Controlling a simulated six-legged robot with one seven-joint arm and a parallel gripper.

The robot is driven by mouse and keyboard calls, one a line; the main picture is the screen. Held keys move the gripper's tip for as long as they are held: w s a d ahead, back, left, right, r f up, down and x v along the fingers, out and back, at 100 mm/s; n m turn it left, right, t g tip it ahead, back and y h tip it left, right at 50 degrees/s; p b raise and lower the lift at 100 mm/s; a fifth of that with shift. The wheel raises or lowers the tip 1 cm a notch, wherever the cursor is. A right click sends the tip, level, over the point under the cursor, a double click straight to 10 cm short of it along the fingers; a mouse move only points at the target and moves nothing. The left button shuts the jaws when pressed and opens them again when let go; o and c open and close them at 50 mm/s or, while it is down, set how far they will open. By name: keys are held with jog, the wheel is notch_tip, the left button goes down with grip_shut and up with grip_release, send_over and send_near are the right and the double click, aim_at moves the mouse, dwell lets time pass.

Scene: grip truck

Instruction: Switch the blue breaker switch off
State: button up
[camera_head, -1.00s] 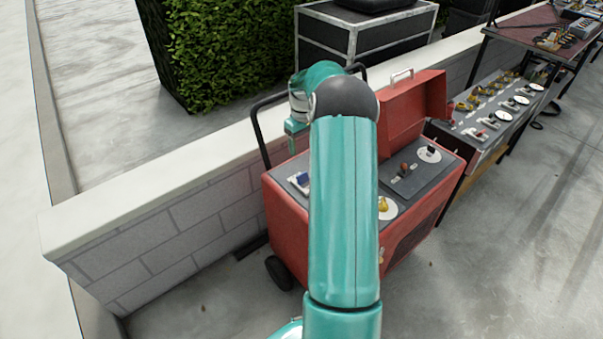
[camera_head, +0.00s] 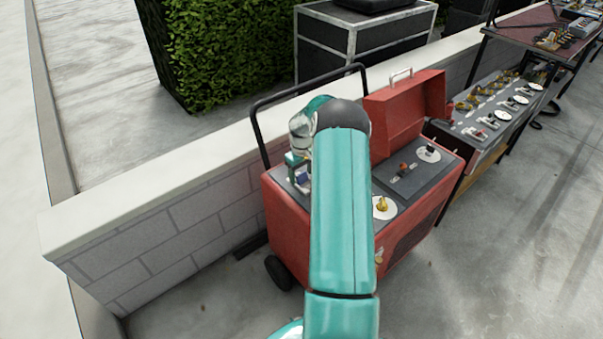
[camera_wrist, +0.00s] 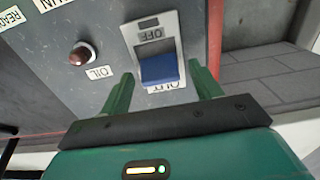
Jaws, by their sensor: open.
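The blue breaker switch (camera_wrist: 159,69) sits on a pale plate (camera_wrist: 150,33) in the wrist view. The plate carries an OFF label at one end and another label, partly covered, at the end nearer my gripper. My gripper (camera_wrist: 162,86) is open, with one green finger on each side of the switch's near end. I cannot tell whether the fingers touch it. In the head view the switch (camera_head: 303,177) is small, at the left of the red cart's top (camera_head: 287,203). My gripper (camera_head: 297,160) is close by it there, partly hidden by my arm.
A brown knob (camera_wrist: 82,55) with an OIL label is left of the switch in the wrist view. The cart also bears a yellow knob (camera_head: 382,203) and an open red lid (camera_head: 405,112). A black handle (camera_head: 256,125) and a low wall (camera_head: 150,210) stand behind and left.

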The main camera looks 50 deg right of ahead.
aim_at(304, 180)
jog(key=c, duration=1)
jog(key=shift+s, duration=0.15)
jog(key=shift+s+r+t, duration=0.15)
jog(key=shift+s+t, duration=0.2)
jog(key=shift+t, duration=0.55)
jog(key=t, duration=0.1)
jog(key=s+t, duration=0.1)
jog(key=t, duration=0.1)
jog(key=shift+s+h, duration=0.15)
jog(key=shift+h, duration=0.15)
jog(key=t, duration=0.1)
jog(key=s+t, duration=0.1)
jog(key=t, duration=0.1)
jog(key=shift+s+a+f+t, duration=0.1)
jog(key=shift+s+f+t, duration=0.1)
jog(key=shift+f+t, duration=0.1)
jog(key=shift+s+a+f+t+h, duration=0.1)
jog(key=shift+s+t+h, duration=0.1)
jog(key=shift+t, duration=0.45)
jog(key=shift+s+f+t+h, duration=0.1)
jog(key=shift+s+t, duration=0.1)
jog(key=shift+t, duration=0.45)
